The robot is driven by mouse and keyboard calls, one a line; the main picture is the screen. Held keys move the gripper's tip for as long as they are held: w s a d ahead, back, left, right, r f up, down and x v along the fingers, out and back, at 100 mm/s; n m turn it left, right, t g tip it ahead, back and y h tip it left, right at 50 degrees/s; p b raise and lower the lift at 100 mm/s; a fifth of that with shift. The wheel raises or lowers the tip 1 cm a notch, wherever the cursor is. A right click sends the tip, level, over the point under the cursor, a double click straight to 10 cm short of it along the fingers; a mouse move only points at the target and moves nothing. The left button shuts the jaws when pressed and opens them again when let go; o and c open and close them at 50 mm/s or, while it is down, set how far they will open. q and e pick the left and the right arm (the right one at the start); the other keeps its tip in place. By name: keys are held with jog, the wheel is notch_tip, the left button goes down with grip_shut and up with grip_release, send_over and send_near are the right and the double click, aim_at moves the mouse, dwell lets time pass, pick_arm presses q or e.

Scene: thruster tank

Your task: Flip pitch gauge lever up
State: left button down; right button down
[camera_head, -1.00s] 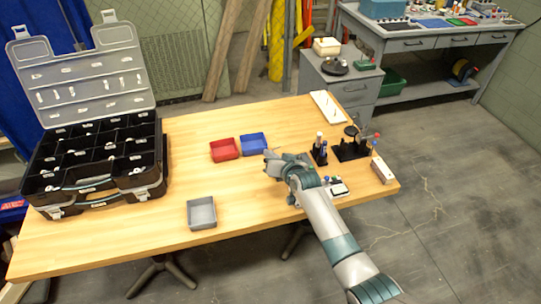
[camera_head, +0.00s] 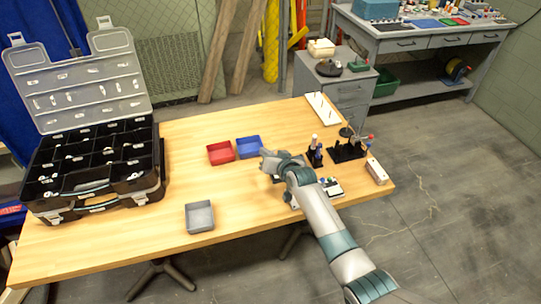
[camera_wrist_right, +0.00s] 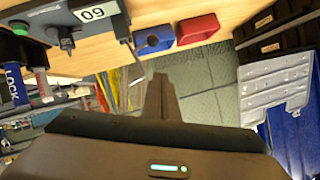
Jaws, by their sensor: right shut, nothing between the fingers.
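At the upper left of that view is a dark device with a white plate (camera_wrist_right: 93,12) whose digits read 60 upside down. A thin metal strip (camera_wrist_right: 130,48) sticks out beside it, apart from the fingers. It may be the pitch gauge lever, but I cannot tell for sure. In the head view my right forearm partly covers a small panel (camera_head: 332,188). My left gripper is out of view.
A red bin (camera_head: 221,153), a blue bin (camera_head: 249,147) and a grey bin (camera_head: 200,217) are on the table. An open organizer case (camera_head: 92,202) fills the left end. Black holders (camera_head: 347,151) stand on the right.

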jog(key=s+d+r, duration=0.2)
jog(key=s+r, duration=0.5)
jog(key=s, duration=0.1)
jog(key=shift+s+b, duration=0.2)
jog(key=shift+b, duration=0.25)
jog(key=shift+d, duration=0.1)
jog(key=shift+f, duration=0.1)
